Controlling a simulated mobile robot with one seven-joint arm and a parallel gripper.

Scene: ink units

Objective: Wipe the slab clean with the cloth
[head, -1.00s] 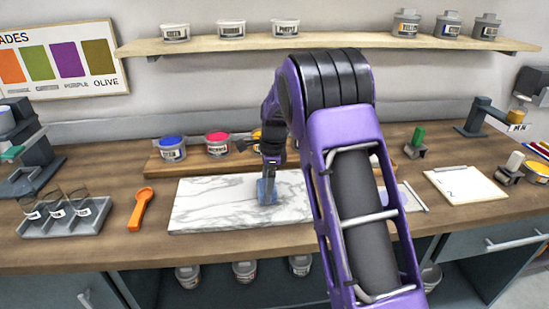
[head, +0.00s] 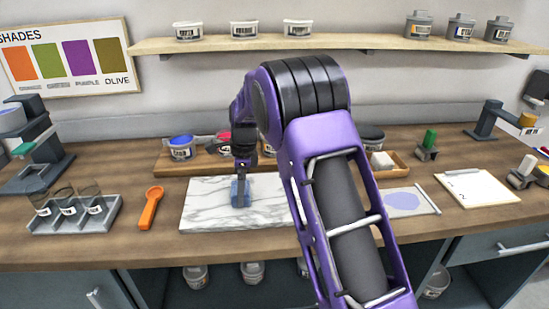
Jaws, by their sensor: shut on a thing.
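The white marble slab (head: 207,206) lies flat on the wooden counter, its right part hidden behind my arm. My gripper (head: 241,180) points down over the middle of the visible slab. It is shut on the blue cloth (head: 240,194), which is at the slab's surface; I cannot tell how firmly it touches. Grey veins show on the visible slab, and I can make out no clear smear there.
An orange scoop (head: 151,206) and a grey tray (head: 72,226) of jars stand left of the slab. A wooden rack (head: 174,168) with ink tubs runs behind it. A sheet with a lilac patch (head: 404,201) and a clipboard (head: 477,188) lie to the right.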

